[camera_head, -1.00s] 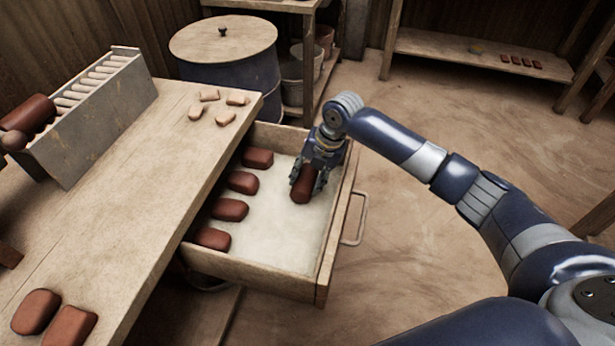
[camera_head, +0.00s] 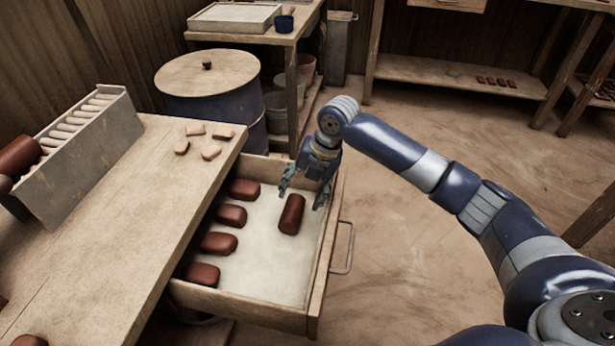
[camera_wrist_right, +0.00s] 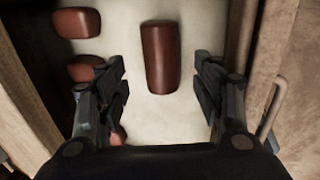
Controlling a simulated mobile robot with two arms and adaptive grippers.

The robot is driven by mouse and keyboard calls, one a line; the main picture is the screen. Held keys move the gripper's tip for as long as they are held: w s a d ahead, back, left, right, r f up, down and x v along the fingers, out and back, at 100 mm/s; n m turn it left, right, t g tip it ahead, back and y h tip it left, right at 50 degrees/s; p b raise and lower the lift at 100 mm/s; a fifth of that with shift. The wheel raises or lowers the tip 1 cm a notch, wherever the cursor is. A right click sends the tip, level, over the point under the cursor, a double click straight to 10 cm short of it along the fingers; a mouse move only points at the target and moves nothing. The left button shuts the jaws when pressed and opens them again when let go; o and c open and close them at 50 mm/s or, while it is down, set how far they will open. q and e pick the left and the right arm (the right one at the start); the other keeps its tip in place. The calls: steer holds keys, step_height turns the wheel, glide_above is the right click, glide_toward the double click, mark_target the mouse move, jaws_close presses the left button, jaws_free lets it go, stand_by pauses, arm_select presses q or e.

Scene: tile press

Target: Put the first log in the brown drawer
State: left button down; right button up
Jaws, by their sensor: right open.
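The log (camera_head: 292,214), a reddish-brown cylinder, lies on the pale floor of the open wooden drawer (camera_head: 313,290), on its right side. My right gripper (camera_head: 305,196) is open over the drawer, just behind and above the log. In the right wrist view the log (camera_wrist_right: 160,58) lies ahead of and between the spread fingers of my right gripper (camera_wrist_right: 163,88), apart from both. Several reddish-brown blocks (camera_head: 219,243) lie in a row along the drawer's left side. My left gripper is out of view.
The worktable (camera_head: 120,210) is left of the drawer, with small pale pieces (camera_head: 196,130) and a grey rack (camera_head: 85,150) of pale rods on it. A lidded barrel (camera_head: 208,75) stands behind. The drawer's metal handle (camera_head: 345,250) sticks out right. The floor right of it is clear.

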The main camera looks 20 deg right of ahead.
arm_select(q)
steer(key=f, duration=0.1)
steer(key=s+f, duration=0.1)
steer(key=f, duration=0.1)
steer(key=shift+p, duration=0.3)
arm_select(e)
steer(key=v, duration=0.5)
